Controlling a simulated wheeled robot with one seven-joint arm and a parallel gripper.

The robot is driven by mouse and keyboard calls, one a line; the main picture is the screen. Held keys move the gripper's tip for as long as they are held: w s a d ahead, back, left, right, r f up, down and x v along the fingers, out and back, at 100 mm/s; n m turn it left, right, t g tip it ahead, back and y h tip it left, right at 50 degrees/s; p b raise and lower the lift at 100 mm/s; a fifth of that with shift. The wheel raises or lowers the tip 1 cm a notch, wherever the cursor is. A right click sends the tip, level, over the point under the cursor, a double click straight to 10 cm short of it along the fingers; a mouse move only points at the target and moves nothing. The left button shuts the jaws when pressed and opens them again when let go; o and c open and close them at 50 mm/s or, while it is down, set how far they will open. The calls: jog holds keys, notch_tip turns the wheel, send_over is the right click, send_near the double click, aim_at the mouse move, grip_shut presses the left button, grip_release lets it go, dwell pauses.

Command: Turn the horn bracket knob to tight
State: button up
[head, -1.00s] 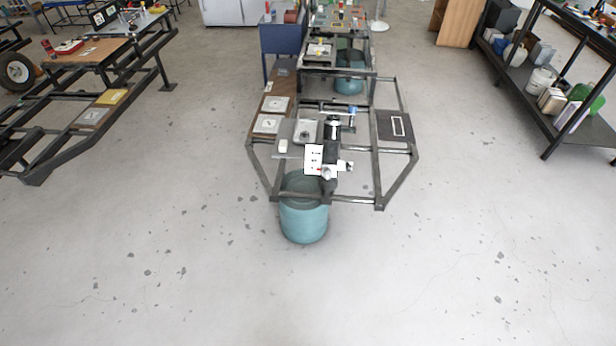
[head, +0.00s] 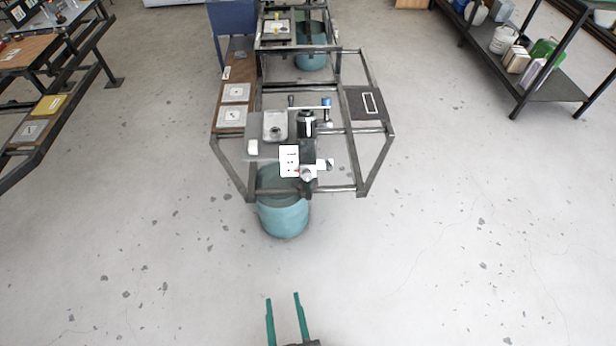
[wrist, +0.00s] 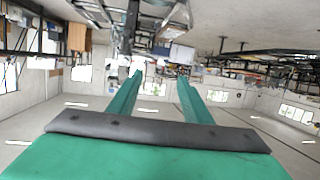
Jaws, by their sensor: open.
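The horn bracket assembly sits at the near end of the metal frame (head: 375,165) in the head view. It has a white marked plate (head: 289,160) and a round grey knob (head: 307,174) beside the plate's lower right. I cannot read the marks or tell how the knob is turned. My gripper (head: 283,297) shows at the bottom of the head view, its two green fingers apart and empty. It is well short of the frame, over bare floor. In the wrist view the open fingers (wrist: 160,75) point towards the far workshop, and the knob cannot be made out there.
A teal bucket (head: 283,217) stands on the floor under the frame's near end. A blue-capped part (head: 326,101) and a black cylinder (head: 306,123) rise behind the knob. A dark shelf (head: 535,90) stands at right. The floor before the frame is clear.

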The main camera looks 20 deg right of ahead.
jog(key=d+x, duration=0.1)
jog(key=x, duration=0.5)
jog(key=g+h, duration=0.2)
send_near(307, 178)
jog(key=x, duration=0.8)
jog(key=shift+w+d+f, duration=0.2)
jog(key=shift+w, duration=0.1)
jog(key=c, duration=1.1)
